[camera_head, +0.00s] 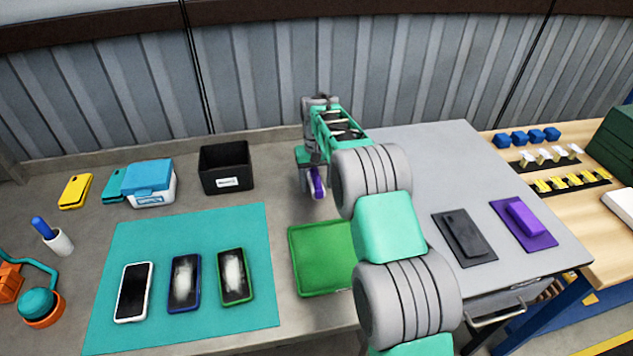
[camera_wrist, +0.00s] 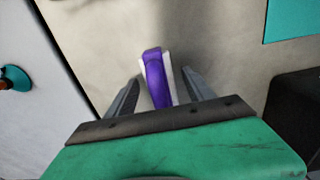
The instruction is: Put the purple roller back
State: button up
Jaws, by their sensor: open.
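The purple roller, a narrow purple piece with a white edge, shows in the wrist view (camera_wrist: 155,78) between my gripper's two fingers (camera_wrist: 160,78). A gap shows on each side of it, so the fingers are open around it rather than shut on it. In the head view the purple roller (camera_head: 317,184) is at the lower end of my gripper (camera_head: 311,184), behind the green tray and right of the black box. My gripper hides part of it there. I cannot tell whether it touches the bench.
The black box (camera_head: 226,167) stands left of my gripper. A green tray (camera_head: 313,263) lies in front. Several phones lie on the teal mat (camera_head: 200,321). The grey top at right (camera_head: 420,143) holds a dark phone (camera_head: 464,236) and a purple block on a purple plate (camera_head: 508,216).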

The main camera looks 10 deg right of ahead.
aim_at(316, 172)
notch_tip(316, 172, up, 12)
jog(key=shift+r+b, duration=0.1)
jog(key=shift+b, duration=0.4)
jog(key=s+r+t, duration=0.1)
jog(key=s+r, duration=0.3)
jog(key=s, duration=0.4)
jog(key=s+r+t, duration=0.1)
jog(key=s+r, duration=0.2)
jog(key=s, duration=0.5)
jog(key=s+f, duration=0.3)
jog(key=s, duration=0.5)
jog(key=s+f+t, duration=0.1)
jog(key=s+f, duration=0.3)
jog(key=s, duration=0.4)
jog(key=shift+s+f+t, duration=0.25)
jog(key=shift+s+t, duration=0.05)
jog(key=shift+s, duration=0.1)
